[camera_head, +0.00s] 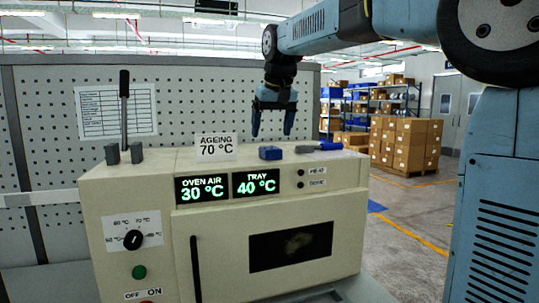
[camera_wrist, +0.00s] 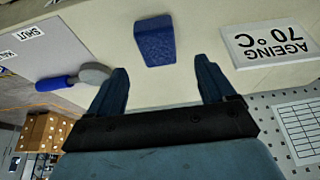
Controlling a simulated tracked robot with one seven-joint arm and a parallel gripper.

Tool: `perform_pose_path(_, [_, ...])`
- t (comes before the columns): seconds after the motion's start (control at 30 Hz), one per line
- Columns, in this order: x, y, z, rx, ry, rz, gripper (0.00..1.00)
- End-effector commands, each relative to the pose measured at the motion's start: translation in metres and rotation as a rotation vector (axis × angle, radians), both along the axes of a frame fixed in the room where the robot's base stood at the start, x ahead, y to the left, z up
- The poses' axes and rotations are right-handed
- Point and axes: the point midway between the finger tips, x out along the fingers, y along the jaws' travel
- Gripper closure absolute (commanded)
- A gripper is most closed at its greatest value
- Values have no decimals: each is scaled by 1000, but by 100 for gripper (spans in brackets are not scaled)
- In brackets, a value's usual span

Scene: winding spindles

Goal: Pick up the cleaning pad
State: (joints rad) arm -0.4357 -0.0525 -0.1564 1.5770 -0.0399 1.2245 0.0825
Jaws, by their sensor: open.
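The cleaning pad looks to be the small blue block (camera_head: 270,153) on top of the cream oven (camera_head: 330,171), near its front edge. In the wrist view the blue pad (camera_wrist: 155,45) lies just beyond the fingertips, roughly between their lines. My gripper (camera_head: 272,130) points down above the oven top, over the pad's area, with a gap showing below the fingers. In the wrist view my gripper (camera_wrist: 162,72) is open and empty, its two fingers wide apart.
A blue-handled tool (camera_wrist: 72,80) with a grey round head lies beside the pad. A lever (camera_head: 124,100) rises at the oven's left. A perforated panel (camera_head: 190,98) stands behind.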

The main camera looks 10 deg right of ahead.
Motion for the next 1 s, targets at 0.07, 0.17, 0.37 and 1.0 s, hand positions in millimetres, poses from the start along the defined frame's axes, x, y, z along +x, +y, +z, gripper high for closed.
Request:
perform_pose_path(0.07, [1,0,-3,0,1,0,17])
perform_pose_path(0.17, [2,0,-13,-1,3,1,17])
perform_pose_path(0.37, [9,0,-40,-1,4,0,17])
perform_pose_path(1.0, [15,0,-52,0,1,-1,38])
